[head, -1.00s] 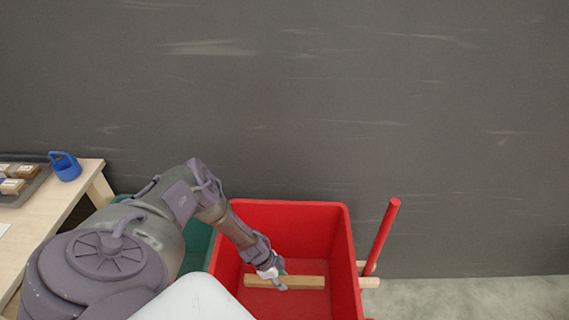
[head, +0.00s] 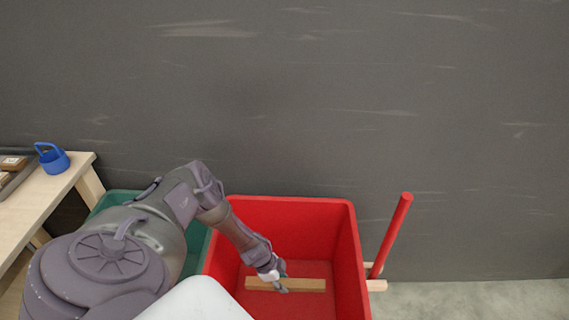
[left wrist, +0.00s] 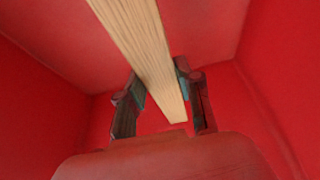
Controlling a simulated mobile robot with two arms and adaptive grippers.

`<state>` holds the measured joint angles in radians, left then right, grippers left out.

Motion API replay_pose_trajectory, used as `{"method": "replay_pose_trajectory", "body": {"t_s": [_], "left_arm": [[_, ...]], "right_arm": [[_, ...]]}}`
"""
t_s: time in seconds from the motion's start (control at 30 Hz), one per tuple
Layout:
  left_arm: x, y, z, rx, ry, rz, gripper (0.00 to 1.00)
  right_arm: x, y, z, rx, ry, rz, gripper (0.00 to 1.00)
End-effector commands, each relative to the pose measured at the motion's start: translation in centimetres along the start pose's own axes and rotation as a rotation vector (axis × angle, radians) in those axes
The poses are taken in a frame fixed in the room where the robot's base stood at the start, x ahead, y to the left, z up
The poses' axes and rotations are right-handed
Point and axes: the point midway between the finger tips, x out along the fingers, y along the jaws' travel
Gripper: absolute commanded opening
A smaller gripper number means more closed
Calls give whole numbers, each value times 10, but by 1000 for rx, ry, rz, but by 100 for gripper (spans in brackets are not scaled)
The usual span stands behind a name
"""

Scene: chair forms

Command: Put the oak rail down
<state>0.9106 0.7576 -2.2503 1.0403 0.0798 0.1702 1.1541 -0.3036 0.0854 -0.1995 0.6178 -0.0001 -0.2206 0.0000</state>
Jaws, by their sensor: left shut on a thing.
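The oak rail (head: 306,285) is a light wooden bar inside the red bin (head: 359,260). My left gripper (head: 281,284) reaches down into the bin and is shut on the rail near its middle in the head view. In the left wrist view the rail (left wrist: 140,38) runs between the two fingers of the gripper (left wrist: 160,90), with red walls around it. I cannot tell whether the rail touches the bin floor. My right gripper is not in view.
A red post (head: 390,235) on a pale wooden base stands right of the bin. A green bin (head: 122,199) is partly behind my arm. A wooden table (head: 42,198) at left holds a blue basket (head: 53,158) and a grey tray. Bare floor lies at right.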

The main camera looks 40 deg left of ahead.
Motion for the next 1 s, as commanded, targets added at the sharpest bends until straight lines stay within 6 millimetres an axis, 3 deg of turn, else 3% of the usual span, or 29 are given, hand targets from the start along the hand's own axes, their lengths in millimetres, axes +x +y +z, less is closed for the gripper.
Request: {"method": "replay_pose_trajectory", "body": {"t_s": [0.03, 0.1, 0.27, 0.5, 0.67, 0.9, 1.0], "left_arm": [[13, 0, 5, 0, 1, 0, 0], [24, 0, 10, 0, 0, 0, 0], [36, 0, 15, 0, 0, 0, 0], [75, 0, 31, 0, -1, -1, 0], [88, 0, 36, 1, 0, 0, 0], [120, 0, 50, 0, -1, 0, 0], [125, 0, 51, 1, 1, 0, 0]], "right_arm": [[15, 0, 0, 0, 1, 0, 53], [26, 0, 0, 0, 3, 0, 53], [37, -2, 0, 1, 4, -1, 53], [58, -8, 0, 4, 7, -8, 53], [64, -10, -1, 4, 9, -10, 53], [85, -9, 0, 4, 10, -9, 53], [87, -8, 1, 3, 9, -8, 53]]}}
